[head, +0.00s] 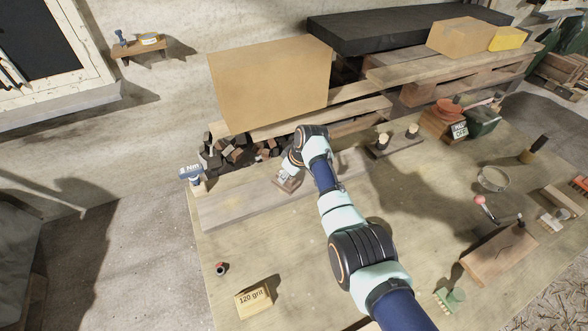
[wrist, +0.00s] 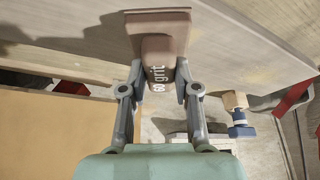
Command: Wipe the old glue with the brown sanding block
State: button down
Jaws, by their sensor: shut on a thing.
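My gripper (head: 289,171) is shut on the brown sanding block (head: 287,184), over the long grey-brown board (head: 235,207) on the workbench. In the wrist view, the two fingers (wrist: 158,78) grip the sides of the block's raised handle, marked "60 grit". The block's wide base (wrist: 158,22) is against or very close to the board (wrist: 225,38); I cannot tell if it touches. I cannot make out the old glue in either view; the block and my arm hide part of the board.
A tan block marked "120 grit" (head: 254,301) sits at the bench's front left. A blue-topped tool (head: 192,175) stands by the board's left end. A large cardboard box (head: 270,80) is behind. Loose tools and a wooden block (head: 499,254) lie to the right.

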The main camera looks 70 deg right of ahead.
jog(key=shift+w+a+f+p, duration=0.15)
jog(key=shift+w+a+p, duration=0.45)
jog(key=shift+w+a, duration=0.75)
notch_tip(320, 180, up, 6)
jog(key=p, duration=0.5)
notch_tip(320, 180, up, 3)
jog(key=p, duration=0.3)
